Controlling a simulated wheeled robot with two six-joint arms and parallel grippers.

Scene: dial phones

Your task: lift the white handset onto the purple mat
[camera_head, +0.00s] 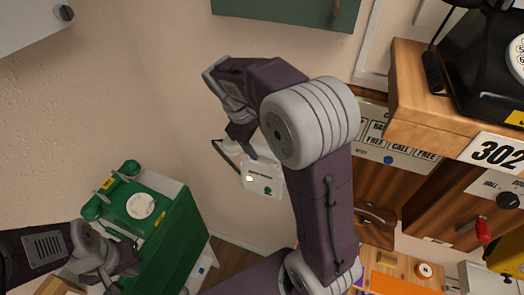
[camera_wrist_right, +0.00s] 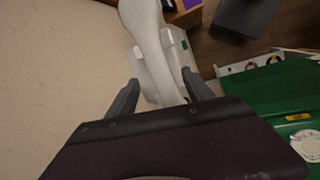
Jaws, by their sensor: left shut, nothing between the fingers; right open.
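The white handset (camera_wrist_right: 150,40) runs down the middle of the right wrist view, in front of a white phone body with a green button. That white phone (camera_head: 264,178) shows in the head view, partly hidden by my right arm. My right gripper (camera_wrist_right: 160,95) is open, with a finger on either side of the handset's near end; I cannot tell whether they touch it. My left gripper (camera_head: 118,270) is shut and empty, beside the green phone. A small purple patch (camera_wrist_right: 192,3) shows at the top edge of the wrist view; I cannot tell if it is the mat.
A green phone (camera_head: 141,205) sits on a green cabinet (camera_head: 172,250) at the lower left. A wooden cabinet (camera_head: 410,125) carries a black phone (camera_head: 475,60) at the right. A plain wall (camera_head: 165,90) stands behind my right gripper.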

